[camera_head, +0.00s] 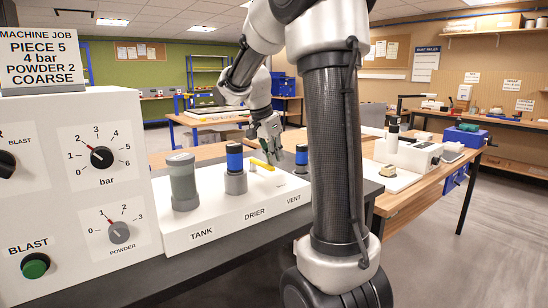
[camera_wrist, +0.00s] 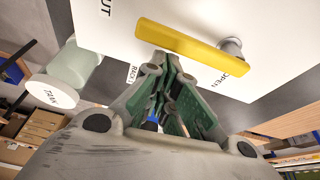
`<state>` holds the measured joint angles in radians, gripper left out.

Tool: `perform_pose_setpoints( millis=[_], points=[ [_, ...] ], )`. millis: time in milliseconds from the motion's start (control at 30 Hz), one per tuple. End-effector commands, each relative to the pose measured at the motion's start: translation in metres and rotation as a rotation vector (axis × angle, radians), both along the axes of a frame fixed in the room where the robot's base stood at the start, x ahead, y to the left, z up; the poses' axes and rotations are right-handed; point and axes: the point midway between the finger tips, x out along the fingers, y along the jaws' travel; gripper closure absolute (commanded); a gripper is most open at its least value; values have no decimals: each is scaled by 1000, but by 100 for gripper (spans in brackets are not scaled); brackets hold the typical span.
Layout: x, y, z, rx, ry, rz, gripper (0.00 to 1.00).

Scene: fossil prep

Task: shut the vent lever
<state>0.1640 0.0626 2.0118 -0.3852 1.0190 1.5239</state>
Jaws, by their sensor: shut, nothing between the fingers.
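The yellow vent lever (camera_head: 262,164) sits on the white TANK–DRIER–VENT unit (camera_head: 222,222), between the drier and vent posts. In the wrist view the lever (camera_wrist: 190,47) is a yellow bar by a grey round pivot (camera_wrist: 232,46). A partly cropped "UT" label is at upper left and "OPEN" is by the bar's right end. My gripper (camera_head: 274,150) is at the lever, beyond it in the head view. In the wrist view its shut, empty fingers (camera_wrist: 168,68) point at the bar's lower edge near its left half. I cannot tell whether they touch it.
The grey-green tank (camera_head: 183,182), blue-topped drier (camera_head: 235,168) and blue-topped vent post (camera_head: 301,159) stand close around the lever. The white control panel (camera_head: 75,200) with dials is at left. A bench with a white device (camera_head: 408,152) is at right; open floor lies at far right.

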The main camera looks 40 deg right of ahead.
Motion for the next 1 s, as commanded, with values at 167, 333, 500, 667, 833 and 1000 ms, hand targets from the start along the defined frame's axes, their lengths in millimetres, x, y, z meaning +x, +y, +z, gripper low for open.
perform_pose_setpoints(
  millis=[167,333,500,667,833,1000],
  points=[
    [4,-20,0,-1,-2,1,100],
    [7,-13,33,-2,-6,8,100],
    [6,-1,66,-2,-5,8,100],
    [6,6,86,-2,-3,8,100],
    [6,9,95,-1,-2,7,100],
    [5,9,95,-1,-1,7,100]
  ],
)
